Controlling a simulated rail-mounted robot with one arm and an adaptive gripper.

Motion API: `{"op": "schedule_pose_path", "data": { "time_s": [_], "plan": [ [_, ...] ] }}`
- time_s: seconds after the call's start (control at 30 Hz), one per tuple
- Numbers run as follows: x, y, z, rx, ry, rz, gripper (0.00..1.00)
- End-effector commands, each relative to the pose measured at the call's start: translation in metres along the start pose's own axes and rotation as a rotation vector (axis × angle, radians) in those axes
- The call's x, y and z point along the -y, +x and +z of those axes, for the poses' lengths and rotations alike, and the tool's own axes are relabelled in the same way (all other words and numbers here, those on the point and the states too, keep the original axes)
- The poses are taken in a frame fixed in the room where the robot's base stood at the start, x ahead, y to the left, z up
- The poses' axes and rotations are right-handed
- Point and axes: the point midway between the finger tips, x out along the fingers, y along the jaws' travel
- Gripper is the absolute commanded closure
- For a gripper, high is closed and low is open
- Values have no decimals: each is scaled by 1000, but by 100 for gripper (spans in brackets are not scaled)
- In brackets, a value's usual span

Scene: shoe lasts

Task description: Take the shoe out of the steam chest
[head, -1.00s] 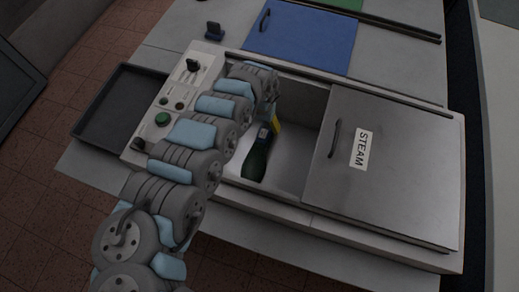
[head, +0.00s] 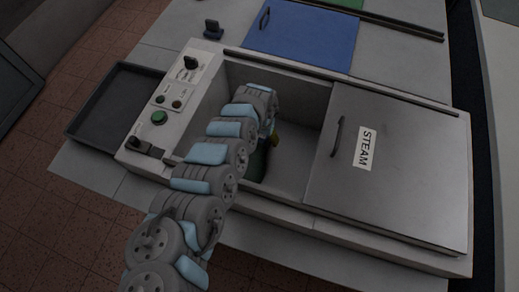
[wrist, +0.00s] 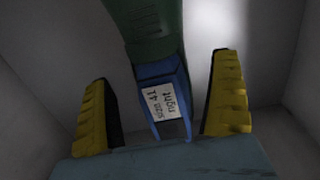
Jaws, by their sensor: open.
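The steam chest (head: 290,215) has its STEAM lid (head: 400,160) slid to the right, so its left part is open. A dark green shoe (head: 257,166) lies inside, mostly hidden by my arm in the head view. In the wrist view the green shoe (wrist: 152,25) shows at the top, with a blue end piece (wrist: 157,72) bearing a white label. My gripper (wrist: 163,75) is inside the chest, open, with its yellow fingers on either side of the blue piece. A gap shows at each finger. In the head view one yellow fingertip shows beside the shoe.
A control panel with a green button (head: 159,118) and knobs is on the chest's left end. A dark tray (head: 120,105) lies left of it. A blue panel (head: 302,35) lies behind the chest. The chest walls close in around my gripper.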

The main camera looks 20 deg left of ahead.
Motion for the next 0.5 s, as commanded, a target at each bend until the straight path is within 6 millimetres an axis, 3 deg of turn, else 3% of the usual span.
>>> {"op": "schedule_pose_path", "data": {
  "time_s": [0.13, 0.43, 0.47, 0.5],
  "plan": [
    [-2, 23, 0, 0, 1, 1, 7],
    [1, 26, -1, -1, 0, -1, 7],
    [0, 26, -1, -1, 0, -1, 12],
    [0, 26, -1, -1, 0, -1, 24]
  ]
}}
